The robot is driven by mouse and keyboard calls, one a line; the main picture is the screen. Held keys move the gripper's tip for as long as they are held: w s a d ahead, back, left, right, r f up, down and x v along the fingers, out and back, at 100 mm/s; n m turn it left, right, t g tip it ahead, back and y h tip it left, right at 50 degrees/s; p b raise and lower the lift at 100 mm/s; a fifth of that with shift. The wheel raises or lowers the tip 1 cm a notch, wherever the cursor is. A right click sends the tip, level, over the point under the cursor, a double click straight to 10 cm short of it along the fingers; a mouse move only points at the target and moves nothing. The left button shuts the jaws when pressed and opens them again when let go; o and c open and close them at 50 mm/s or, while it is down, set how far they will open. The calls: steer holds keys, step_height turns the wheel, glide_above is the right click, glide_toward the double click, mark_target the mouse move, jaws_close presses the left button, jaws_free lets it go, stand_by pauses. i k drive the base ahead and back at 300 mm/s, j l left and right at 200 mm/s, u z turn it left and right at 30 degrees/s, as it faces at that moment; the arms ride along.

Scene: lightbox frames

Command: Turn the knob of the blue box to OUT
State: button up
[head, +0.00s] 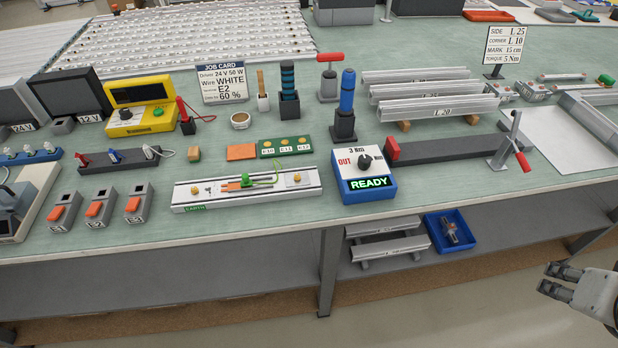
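The blue box (364,192) stands near the front edge of the table, right of the middle in the head view. Its sloped white face has a round black knob (365,161), with red OUT lettering to the left of it and "3 Nm" above. A green-lit display (369,183) below the knob reads READY. The way the knob points is too small to tell for sure. My gripper (546,279) is at the lower right, in front of the table and well away from the box, touching nothing. Whether its fingers are open or shut is unclear.
A blue screwdriver (346,92) stands upright in a black holder behind the box. A dark bar with a red end (392,149) lies just right of it. A metal rail fixture (247,189) is at its left. A clamp with a red handle (522,161) stands farther right.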

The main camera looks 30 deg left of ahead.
mark_target(364, 160)
steer(key=u, duration=1.25)
